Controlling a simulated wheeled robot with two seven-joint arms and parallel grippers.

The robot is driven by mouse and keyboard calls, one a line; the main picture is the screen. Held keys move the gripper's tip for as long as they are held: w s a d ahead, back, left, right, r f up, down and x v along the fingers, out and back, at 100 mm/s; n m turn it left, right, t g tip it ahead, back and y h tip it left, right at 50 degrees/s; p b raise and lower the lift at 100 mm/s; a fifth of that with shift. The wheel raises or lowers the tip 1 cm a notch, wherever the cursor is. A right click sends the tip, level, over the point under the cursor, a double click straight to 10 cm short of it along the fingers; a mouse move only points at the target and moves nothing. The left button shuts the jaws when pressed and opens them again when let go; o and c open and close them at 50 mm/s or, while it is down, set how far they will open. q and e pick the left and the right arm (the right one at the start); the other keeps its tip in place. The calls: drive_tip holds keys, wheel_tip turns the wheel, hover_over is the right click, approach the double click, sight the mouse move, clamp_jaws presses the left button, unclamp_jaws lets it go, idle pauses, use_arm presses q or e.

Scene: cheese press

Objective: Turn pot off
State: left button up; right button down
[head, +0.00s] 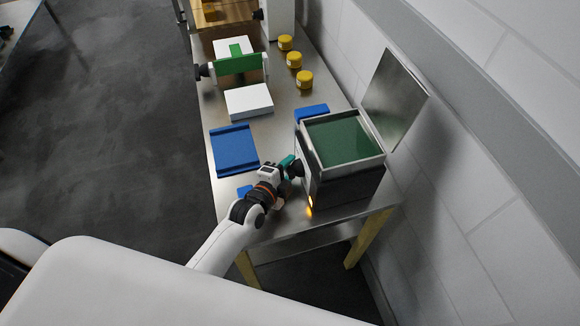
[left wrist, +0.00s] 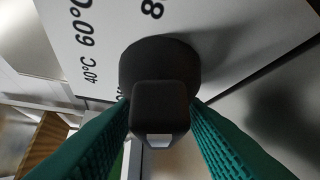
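The pot (head: 318,178) is a dark square vessel with green liquid (head: 340,139) inside, standing at the table's near end. Its metal lid (head: 394,101) stands open against the wall side. A small orange light (head: 309,204) glows low on its front. In the left wrist view, a black round knob (left wrist: 158,62) with a raised grip sits on a pale panel marked with temperatures, 40°C and 60°C among them. My left gripper (head: 289,165) is at the pot's left face. Its green fingers (left wrist: 161,118) lie against both sides of the knob's grip. My right gripper is out of view.
A blue tray (head: 234,150) lies left of the pot, with a blue block (head: 312,112) behind the pot. A white block (head: 249,101), a green-and-white press (head: 238,63) and yellow jars (head: 304,79) stand farther back. The wall bounds the right side.

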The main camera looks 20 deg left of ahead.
use_arm(q)
drive_tip(key=shift+w+d, duration=0.1)
drive_tip(key=shift+w, duration=0.25)
clamp_jaws()
